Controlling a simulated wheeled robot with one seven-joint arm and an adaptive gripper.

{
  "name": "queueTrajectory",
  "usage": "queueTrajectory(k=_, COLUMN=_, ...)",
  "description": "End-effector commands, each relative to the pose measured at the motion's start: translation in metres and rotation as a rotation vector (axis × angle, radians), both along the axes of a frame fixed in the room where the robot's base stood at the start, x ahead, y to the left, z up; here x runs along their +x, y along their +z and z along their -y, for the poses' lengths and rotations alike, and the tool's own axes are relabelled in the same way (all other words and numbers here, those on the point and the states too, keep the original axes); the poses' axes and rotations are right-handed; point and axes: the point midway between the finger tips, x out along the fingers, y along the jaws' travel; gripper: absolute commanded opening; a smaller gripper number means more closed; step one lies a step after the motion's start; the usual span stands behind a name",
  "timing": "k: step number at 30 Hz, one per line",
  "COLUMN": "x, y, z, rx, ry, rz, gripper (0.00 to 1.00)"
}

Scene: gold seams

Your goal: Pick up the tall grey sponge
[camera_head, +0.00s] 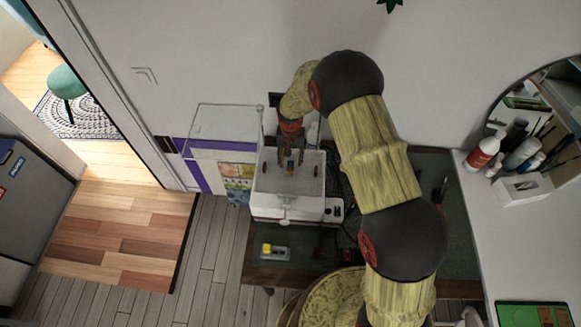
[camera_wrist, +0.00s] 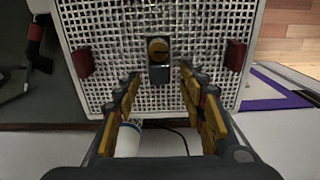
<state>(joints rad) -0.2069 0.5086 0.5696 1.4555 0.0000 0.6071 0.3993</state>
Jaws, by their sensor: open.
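In the wrist view, a small dark grey block (camera_wrist: 158,74) with a round yellow-orange part stands or lies on a white mesh surface; I take it for the grey sponge, though its height is hard to judge from above. My gripper (camera_wrist: 160,80) is open, its yellow-and-grey fingers to either side of the block's near end, with a gap on both sides. In the head view my gripper (camera_head: 291,160) points down over the white machine's bed (camera_head: 272,183); the block there is mostly hidden by the fingers.
Two red pieces, left (camera_wrist: 82,63) and right (camera_wrist: 235,54), flank the block on the mesh. A clear cover (camera_head: 226,130) stands behind the bed at left. A yellow-and-grey item (camera_head: 275,251) lies on the dark table in front. A white counter (camera_head: 510,240) is at right.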

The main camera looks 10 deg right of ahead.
Motion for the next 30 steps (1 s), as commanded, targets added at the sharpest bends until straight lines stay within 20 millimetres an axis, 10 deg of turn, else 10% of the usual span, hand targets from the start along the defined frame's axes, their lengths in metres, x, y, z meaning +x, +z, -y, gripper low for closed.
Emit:
queueTrajectory(k=17, x=0.000, y=0.000, z=0.000, rx=0.000, ry=0.000, rz=-0.001, gripper=0.09)
queueTrajectory(k=30, x=0.000, y=0.026, z=0.000, rx=0.001, ry=0.000, rz=0.002, gripper=0.09)
